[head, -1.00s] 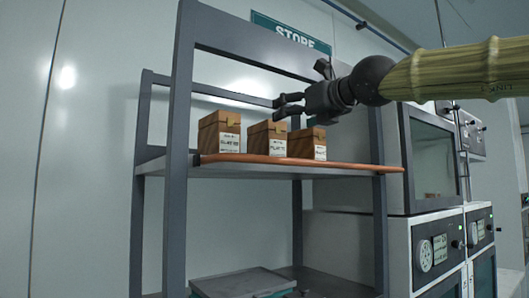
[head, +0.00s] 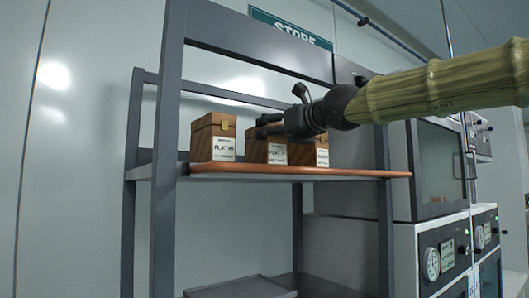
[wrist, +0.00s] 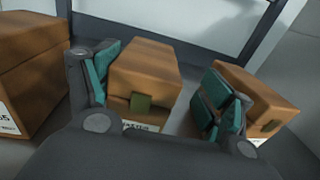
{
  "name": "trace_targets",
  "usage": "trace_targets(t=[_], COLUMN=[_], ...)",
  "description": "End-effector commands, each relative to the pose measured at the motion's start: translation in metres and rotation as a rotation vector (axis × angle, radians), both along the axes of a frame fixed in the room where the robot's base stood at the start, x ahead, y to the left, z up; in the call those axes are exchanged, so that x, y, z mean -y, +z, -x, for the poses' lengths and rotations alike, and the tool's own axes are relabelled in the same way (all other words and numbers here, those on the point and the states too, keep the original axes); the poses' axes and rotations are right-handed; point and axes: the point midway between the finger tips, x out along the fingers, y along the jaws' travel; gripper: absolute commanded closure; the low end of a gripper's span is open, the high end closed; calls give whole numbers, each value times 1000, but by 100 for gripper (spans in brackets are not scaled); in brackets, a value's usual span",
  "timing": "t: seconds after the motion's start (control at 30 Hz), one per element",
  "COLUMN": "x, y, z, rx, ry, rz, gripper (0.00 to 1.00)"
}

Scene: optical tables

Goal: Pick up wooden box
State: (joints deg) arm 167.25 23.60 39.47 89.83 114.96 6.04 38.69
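Three brown wooden boxes with white labels stand in a row on the shelf: a left box (head: 213,130), a middle box (head: 256,150) and a right box (head: 304,155). My gripper (head: 262,126) is at the upper part of the middle box and hides some of it and of the right box. In the wrist view my gripper (wrist: 158,80) is open, with teal-padded fingers either side of the middle box (wrist: 145,68). The left box (wrist: 30,55) lies outside the left finger. The right box (wrist: 262,98) is partly behind the right finger. Finger contact cannot be told.
The grey shelf rack has an orange front edge (head: 300,171) below the boxes and upright posts (head: 168,150) at its sides. A grey lidded bin (head: 240,288) is on the lower level. Cabinets with gauges (head: 440,262) stand at the right.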

Motion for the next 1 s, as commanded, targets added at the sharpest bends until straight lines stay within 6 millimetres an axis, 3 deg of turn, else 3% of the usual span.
trace_targets(t=[0.13,0.4,0.77,1.0], x=[-8,-22,-24,-25], y=[2,-7,-7,-8], z=[-3,-32,-36,-36], rx=[7,1,4,3], ry=[-2,0,-1,0], rz=[4,1,0,1], gripper=[20,20,20,62])
